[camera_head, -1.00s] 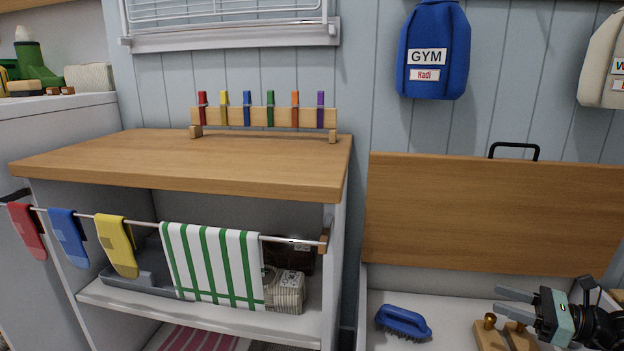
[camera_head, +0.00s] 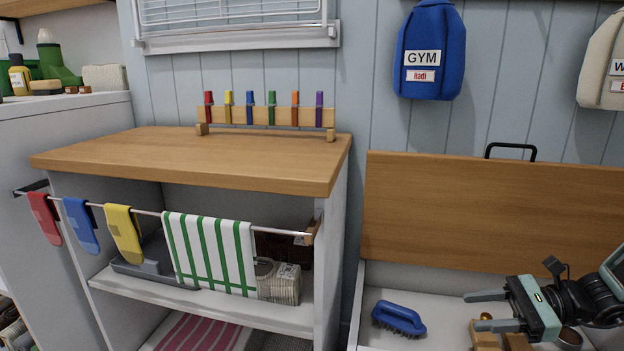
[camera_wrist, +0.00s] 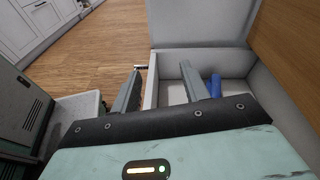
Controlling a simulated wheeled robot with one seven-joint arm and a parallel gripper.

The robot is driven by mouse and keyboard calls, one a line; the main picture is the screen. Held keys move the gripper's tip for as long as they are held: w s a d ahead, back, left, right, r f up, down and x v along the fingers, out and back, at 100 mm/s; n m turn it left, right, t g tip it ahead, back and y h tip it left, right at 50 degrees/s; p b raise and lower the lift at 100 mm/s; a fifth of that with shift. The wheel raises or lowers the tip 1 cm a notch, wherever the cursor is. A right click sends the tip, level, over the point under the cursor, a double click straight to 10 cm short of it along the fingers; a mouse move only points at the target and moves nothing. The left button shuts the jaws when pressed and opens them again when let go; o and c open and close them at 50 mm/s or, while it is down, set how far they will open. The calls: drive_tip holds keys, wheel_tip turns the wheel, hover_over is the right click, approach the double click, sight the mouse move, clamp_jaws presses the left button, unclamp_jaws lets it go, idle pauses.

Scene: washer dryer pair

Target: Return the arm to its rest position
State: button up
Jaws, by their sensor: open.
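My gripper (camera_head: 484,311) is at the lower right of the head view, over the open white chest (camera_head: 450,280). Its two fingers are spread and nothing is between them. In the wrist view my gripper (camera_wrist: 160,92) also shows two separate fingers, with the chest's white wall (camera_wrist: 152,85) between and beyond them. A blue brush (camera_head: 398,318) lies in the chest left of the gripper; in the wrist view it is partly hidden behind the right finger. A wooden piece with a brass knob (camera_head: 487,340) is just below the gripper, cut off by the frame's bottom edge.
The chest's wooden lid (camera_head: 490,210) stands open behind my arm. A wooden-topped shelf unit (camera_head: 190,160) stands to the left, with a striped towel (camera_head: 210,252) and coloured cloths on its front rail. A blue gym bag (camera_head: 430,50) hangs on the wall.

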drive_tip(key=s+a+r+n+g+h, duration=0.1)
drive_tip(key=s+a+r+n+h, duration=0.2)
drive_tip(key=s+a+n+h, duration=0.35)
drive_tip(key=s+a+r+n+g+h+p, duration=0.1)
drive_tip(key=s+a+r+n+h, duration=0.2)
drive_tip(key=s+a+n, duration=0.6)
drive_tip(key=s+a+r+n+g+h, duration=0.1)
drive_tip(key=s+a+r+n+h, duration=0.3)
drive_tip(key=n, duration=0.7)
wheel_tip(320, 180, up, 37)
drive_tip(key=h+p, duration=0.1)
drive_tip(key=p, duration=3.7)
drive_tip(key=shift+s+a+g, duration=0.2)
drive_tip(key=shift+s+g, duration=0.1)
drive_tip(key=shift+s, duration=0.1)
